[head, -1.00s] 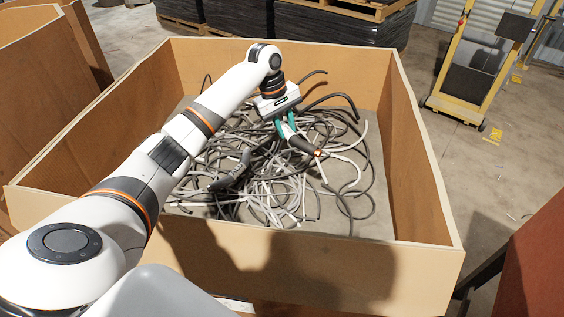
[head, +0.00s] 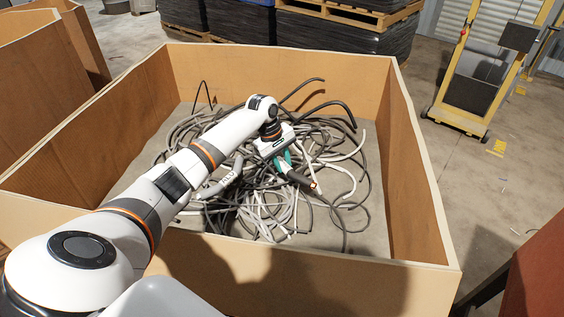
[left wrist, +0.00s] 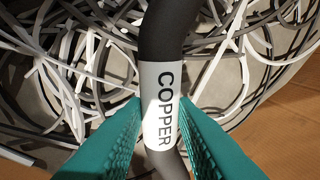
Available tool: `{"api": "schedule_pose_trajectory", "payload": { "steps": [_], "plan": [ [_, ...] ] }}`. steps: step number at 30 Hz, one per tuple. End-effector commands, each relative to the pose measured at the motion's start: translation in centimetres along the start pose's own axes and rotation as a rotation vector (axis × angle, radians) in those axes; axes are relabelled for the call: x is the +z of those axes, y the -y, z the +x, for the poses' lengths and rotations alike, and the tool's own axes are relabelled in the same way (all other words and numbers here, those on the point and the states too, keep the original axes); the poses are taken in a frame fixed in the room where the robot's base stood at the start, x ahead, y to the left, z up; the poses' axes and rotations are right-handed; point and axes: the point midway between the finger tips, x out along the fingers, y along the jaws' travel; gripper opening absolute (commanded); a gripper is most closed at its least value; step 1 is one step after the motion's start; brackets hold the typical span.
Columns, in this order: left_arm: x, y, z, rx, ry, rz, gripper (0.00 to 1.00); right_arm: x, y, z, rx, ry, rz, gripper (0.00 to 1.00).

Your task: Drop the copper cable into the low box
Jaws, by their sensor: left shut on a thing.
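My left gripper (head: 284,163) reaches down inside a wide, open, low-walled cardboard box (head: 330,262). In the left wrist view the fingers (left wrist: 160,128) press on both sides of the cable (left wrist: 160,100), around a white label reading COPPER. The cable is over a tangled pile of grey, white and black cables (head: 265,205); whether it touches the pile I cannot tell. My right gripper is not in view.
Another cardboard box (head: 30,85) stands at the left. A reddish-brown panel (head: 540,270) is at the right edge. A yellow-framed cart (head: 465,90) and wrapped pallets (head: 340,38) stand behind. Concrete floor is open to the right of the box.

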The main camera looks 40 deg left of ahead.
Motion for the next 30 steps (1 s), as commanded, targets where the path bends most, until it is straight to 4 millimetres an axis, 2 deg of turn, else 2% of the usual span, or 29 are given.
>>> {"api": "schedule_pose_trajectory", "payload": {
  "steps": [8, 23, 24, 27, 30],
  "plan": [
    [0.0, 0.1, 0.0, -0.004, 0.000, 0.001, 0.00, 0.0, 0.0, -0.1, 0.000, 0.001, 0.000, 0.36],
    [0.2, -0.2, 1.1, -0.004, 0.000, 0.000, 0.00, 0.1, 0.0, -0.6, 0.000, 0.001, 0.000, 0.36],
    [0.2, -0.3, 1.2, -0.001, 0.000, 0.000, 0.30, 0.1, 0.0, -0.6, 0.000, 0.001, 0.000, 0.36],
    [0.2, -0.3, 1.2, -0.001, 0.000, 0.000, 0.46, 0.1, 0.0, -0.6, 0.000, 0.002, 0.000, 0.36],
    [0.2, -0.3, 1.2, -0.001, 0.000, 0.000, 0.47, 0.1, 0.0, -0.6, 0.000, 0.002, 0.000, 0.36]
  ]
}}
